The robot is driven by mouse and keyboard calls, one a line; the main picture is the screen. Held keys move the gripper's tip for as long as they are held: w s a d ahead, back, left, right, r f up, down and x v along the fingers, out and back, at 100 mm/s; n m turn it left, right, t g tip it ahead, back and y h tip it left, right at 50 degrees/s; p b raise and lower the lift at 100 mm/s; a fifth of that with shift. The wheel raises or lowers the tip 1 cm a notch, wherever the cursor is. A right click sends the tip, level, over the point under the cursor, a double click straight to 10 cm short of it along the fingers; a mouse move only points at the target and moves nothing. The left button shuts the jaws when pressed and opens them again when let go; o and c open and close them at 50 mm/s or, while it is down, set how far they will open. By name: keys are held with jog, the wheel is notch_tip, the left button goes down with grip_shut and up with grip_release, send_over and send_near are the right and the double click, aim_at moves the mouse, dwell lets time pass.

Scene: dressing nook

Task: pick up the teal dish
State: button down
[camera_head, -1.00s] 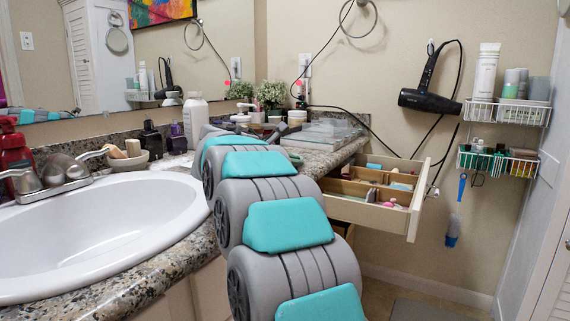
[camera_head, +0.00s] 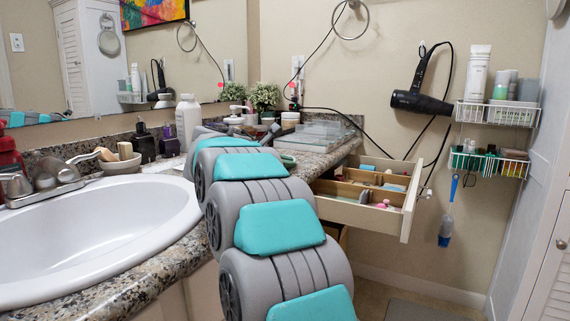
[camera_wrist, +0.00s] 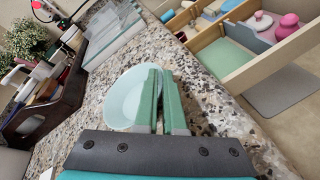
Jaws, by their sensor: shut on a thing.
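The teal dish (camera_wrist: 120,98) is a pale, shallow round bowl over the speckled stone counter in the wrist view. My gripper (camera_wrist: 159,72) has two green fingers close together at the dish's right side, shut on its rim. Part of the dish is hidden behind the fingers. I cannot tell whether its base touches the counter. In the head view my arm reaches over the counter edge and hides most of the gripper's area.
An open drawer (camera_head: 360,210) with small items juts out right of the counter (camera_wrist: 215,105). A clear box (camera_wrist: 115,35) lies beyond the dish. A dark organizer (camera_wrist: 45,115) stands left. The sink (camera_head: 95,230) and a hair dryer (camera_head: 420,102) flank the arm.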

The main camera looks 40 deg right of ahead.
notch_tip(320, 180, up, 3)
jog(key=shift+r+p, duration=0.15)
jog(key=shift+p, duration=0.4)
jog(key=shift+s+r, duration=0.15)
jog(key=shift+s, duration=0.05)
jog(key=s+r, duration=0.1)
jog(key=s, duration=1.4)
jog(key=shift+s+p, duration=0.3)
jog(key=shift+p, duration=0.15)
jog(key=shift+r, duration=0.1)
